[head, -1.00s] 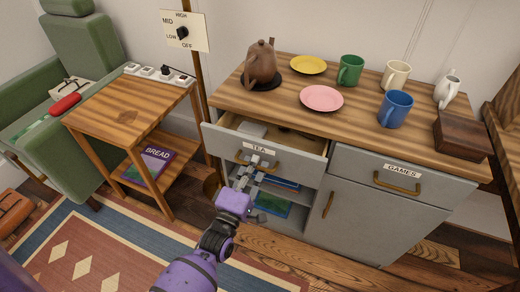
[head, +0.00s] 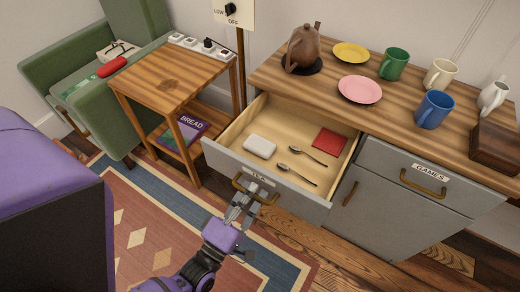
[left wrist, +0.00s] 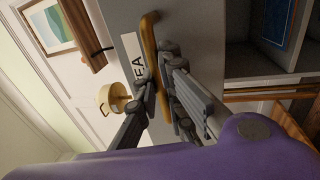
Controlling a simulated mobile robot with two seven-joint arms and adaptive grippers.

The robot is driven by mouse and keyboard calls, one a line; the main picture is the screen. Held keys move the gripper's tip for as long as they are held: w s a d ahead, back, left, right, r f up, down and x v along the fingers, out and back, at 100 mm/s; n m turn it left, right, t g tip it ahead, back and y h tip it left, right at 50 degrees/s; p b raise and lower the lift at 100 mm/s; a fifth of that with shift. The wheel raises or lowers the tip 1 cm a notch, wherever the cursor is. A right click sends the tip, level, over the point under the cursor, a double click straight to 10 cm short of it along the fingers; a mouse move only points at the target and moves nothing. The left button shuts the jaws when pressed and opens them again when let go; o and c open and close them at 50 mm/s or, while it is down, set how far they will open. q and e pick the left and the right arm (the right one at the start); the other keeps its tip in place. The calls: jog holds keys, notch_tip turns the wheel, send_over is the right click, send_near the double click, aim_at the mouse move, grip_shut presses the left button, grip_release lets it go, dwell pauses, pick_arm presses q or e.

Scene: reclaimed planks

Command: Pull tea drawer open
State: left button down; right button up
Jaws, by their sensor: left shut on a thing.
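The tea drawer (head: 225,167) stands well out of the grey cabinet, its inside in full view. In it lie a white box (head: 260,146), a red flat item (head: 330,141) and two spoons (head: 297,175). My left gripper (head: 245,196) is shut on the drawer's brass handle (head: 268,199). In the left wrist view the handle (left wrist: 150,40) runs between the fingers (left wrist: 160,85), beside the TEA label (left wrist: 134,65). My right gripper is not in view.
The games drawer (head: 400,190) is shut to the right. A teapot (head: 303,48), plates and several mugs stand on the cabinet top (head: 310,85). A wooden side table (head: 175,80) stands close on the left. Rug and plank floor lie in front.

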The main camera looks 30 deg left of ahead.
pick_arm(q)
jog(key=shift+s, duration=0.1)
jog(key=c, duration=1.8)
grip_release()
jog(key=shift+c, duration=0.2)
jog(key=s+f, duration=0.2)
jog(key=s, duration=0.9)
jog(key=shift+s+a+f, duration=0.2)
jog(key=shift+s+a, duration=0.05)
jog(key=shift+s, duration=0.15)
